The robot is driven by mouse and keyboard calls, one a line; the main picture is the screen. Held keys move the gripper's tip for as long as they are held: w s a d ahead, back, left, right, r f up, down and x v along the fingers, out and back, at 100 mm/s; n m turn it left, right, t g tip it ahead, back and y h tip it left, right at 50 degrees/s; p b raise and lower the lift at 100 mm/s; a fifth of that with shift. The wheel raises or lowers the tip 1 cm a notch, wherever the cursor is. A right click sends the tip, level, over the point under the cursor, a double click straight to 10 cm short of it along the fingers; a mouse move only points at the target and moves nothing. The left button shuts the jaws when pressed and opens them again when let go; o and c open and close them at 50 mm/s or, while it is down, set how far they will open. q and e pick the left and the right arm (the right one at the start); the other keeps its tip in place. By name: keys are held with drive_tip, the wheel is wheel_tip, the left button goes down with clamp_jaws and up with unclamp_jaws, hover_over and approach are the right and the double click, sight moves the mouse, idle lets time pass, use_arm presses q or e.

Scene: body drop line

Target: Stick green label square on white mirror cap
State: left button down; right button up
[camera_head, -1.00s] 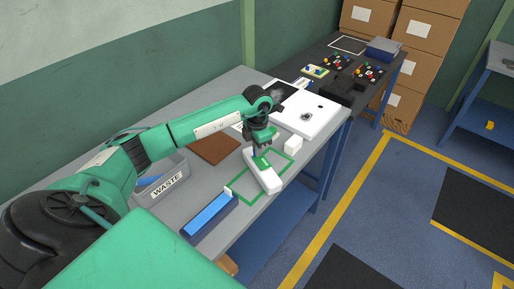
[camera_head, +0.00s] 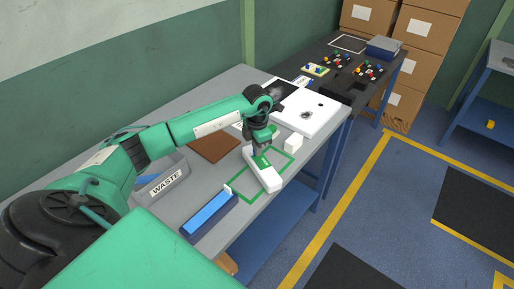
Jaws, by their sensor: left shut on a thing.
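The white mirror cap (camera_head: 271,182) lies inside the green outlined rectangle (camera_head: 238,190) on the grey bench. My left gripper (camera_head: 260,151) is directly over its far end, pointing down. The green label (camera_head: 262,162) shows just under the fingertips, at the cap's upper surface. My gripper is shut on the label. I cannot tell whether the label touches the cap all over, as the fingers hide part of it. My right gripper is not in view.
A grey WASTE bin (camera_head: 147,180), a brown mat (camera_head: 214,147) and a white block (camera_head: 293,142) are near the arm. A white panel (camera_head: 318,108) lies further back.

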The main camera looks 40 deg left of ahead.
use_arm(q)
drive_tip(key=shift+f+b, duration=0.3)
idle(0.5)
drive_tip(key=c, duration=1.5)
unclamp_jaws()
drive_tip(key=shift+r+p, duration=1.7)
drive_tip(key=shift+r, duration=1.85)
